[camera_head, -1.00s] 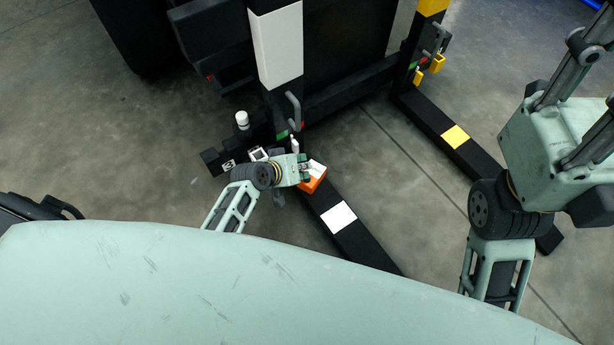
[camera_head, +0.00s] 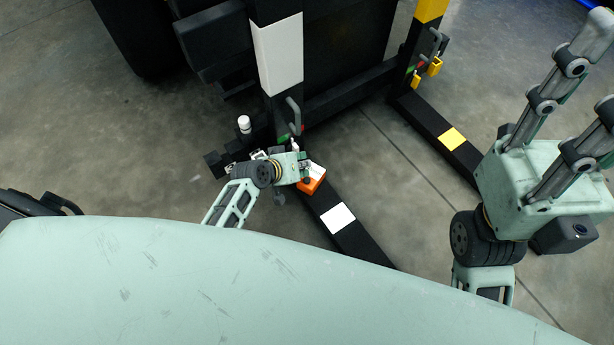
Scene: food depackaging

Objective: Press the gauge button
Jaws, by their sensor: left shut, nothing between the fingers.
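An orange and white device (camera_head: 314,181), which may be the gauge, sits on the black base beam with the white patch. No separate button can be made out on it. My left gripper (camera_head: 304,166) is at the device's upper left edge, seen from above, and looks shut and empty. I cannot tell whether its fingertips touch the device. My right gripper (camera_head: 590,85) is large at the upper right, with its two fingers spread apart and nothing between them, far from the device.
A black post with a white panel (camera_head: 279,52) rises behind the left gripper. A white-capped cylinder (camera_head: 244,124) stands to its left. A second black beam with a yellow patch (camera_head: 453,138) and yellow padlocks (camera_head: 434,66) lies to the right. Grey floor is open between the beams.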

